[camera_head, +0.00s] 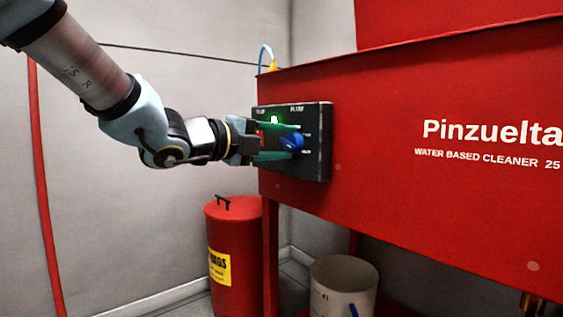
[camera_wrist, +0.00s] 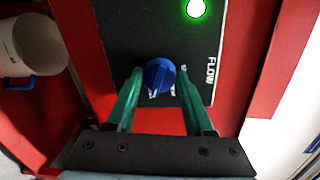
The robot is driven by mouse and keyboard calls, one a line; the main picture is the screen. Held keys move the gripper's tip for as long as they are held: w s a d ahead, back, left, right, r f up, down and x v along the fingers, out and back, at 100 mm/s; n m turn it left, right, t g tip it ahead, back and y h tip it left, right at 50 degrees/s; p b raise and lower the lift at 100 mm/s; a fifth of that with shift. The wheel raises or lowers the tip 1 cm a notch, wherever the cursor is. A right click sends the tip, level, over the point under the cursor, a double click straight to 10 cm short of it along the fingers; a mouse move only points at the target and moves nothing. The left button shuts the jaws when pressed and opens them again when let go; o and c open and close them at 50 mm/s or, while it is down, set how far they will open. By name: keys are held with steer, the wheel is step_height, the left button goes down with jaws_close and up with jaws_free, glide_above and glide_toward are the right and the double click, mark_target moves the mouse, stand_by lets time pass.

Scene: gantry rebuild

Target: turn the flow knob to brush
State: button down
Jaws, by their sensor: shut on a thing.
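The flow knob (camera_head: 292,141) is a blue round knob on the black control panel (camera_head: 318,166) fixed to the red washer. In the wrist view the knob (camera_wrist: 159,75) sits between the green fingertips of my gripper (camera_wrist: 158,88), beside the word FLOW. In the head view my gripper (camera_head: 278,142) reaches the panel from the left, one finger above the knob and one below. It is shut on the knob. The small white marks around the knob are partly hidden, so its exact setting cannot be read. A green light (camera_wrist: 196,8) glows on the panel.
The red washer cabinet (camera_head: 400,130) fills the right side. A red rags bin (camera_head: 234,240) and a whitish bucket (camera_head: 343,285) stand below it. A red hose or pipe (camera_head: 42,180) runs down the left wall. The space left of the panel is open.

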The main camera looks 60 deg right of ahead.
steer(key=shift+f+m+b, duration=0.2)
steer(key=shift+m+b, duration=0.6)
steer(key=shift+b, duration=0.1)
steer(key=shift+r, duration=0.1)
steer(key=shift+c, duration=1.4)
jaws_free()
steer(key=shift+r, duration=0.1)
steer(key=p+v, duration=0.3)
steer(key=v, duration=0.7)
steer(key=shift+a, duration=0.45)
steer(key=shift+w, duration=0.1)
